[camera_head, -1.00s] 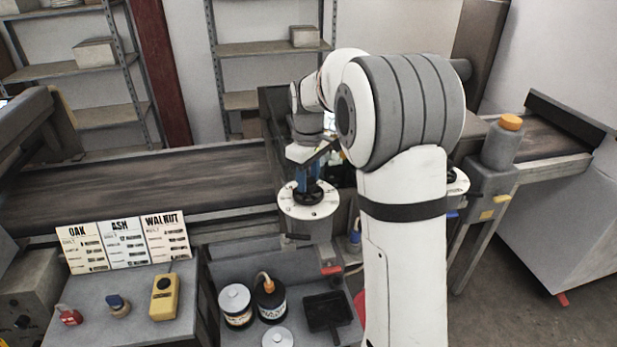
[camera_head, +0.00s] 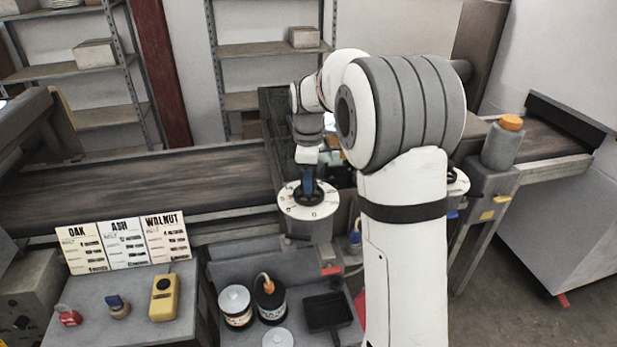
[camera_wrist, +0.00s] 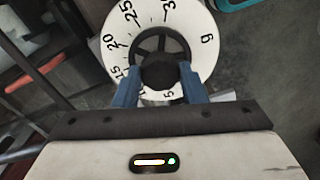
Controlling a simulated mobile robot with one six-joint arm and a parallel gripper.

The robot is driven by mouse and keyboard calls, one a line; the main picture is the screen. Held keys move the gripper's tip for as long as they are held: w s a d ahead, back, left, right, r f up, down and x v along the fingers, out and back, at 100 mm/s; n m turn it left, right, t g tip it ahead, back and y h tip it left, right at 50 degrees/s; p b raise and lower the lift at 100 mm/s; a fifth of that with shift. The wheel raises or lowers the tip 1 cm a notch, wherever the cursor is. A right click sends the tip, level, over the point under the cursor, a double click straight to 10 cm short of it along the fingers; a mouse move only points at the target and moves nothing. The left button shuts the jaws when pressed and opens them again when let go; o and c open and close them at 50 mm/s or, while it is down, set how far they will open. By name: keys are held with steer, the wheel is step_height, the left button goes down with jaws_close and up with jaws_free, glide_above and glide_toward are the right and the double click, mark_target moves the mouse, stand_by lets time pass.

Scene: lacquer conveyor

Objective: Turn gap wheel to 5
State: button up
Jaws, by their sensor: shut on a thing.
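The gap wheel is a black spoked handwheel (camera_wrist: 148,46) over a white numbered dial (camera_head: 294,209). In the wrist view the dial (camera_wrist: 110,47) shows marks such as 15, 20 and 25, with others partly covered. My gripper (camera_head: 307,190) reaches down onto the wheel from above. In the wrist view its two blue fingers (camera_wrist: 159,84) are shut on the wheel, on either side of its dark round hub or knob. The dial's near edge is partly hidden by the fingers, and I cannot tell which number the wheel is set to.
A conveyor belt (camera_head: 130,185) runs behind the wheel. Recipe cards (camera_head: 124,242) and a yellow control box (camera_head: 164,297) are at the left. Jars (camera_head: 235,306) and a black tray (camera_head: 325,313) stand in front below. A grey post with an orange-topped container (camera_head: 503,146) is at the right.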

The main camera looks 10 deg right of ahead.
stand_by(0.3)
steer(key=o, duration=1)
step_height(320, 180, up, 8)
steer(key=shift+f+b, duration=0.15)
steer(key=shift+b, duration=0.25)
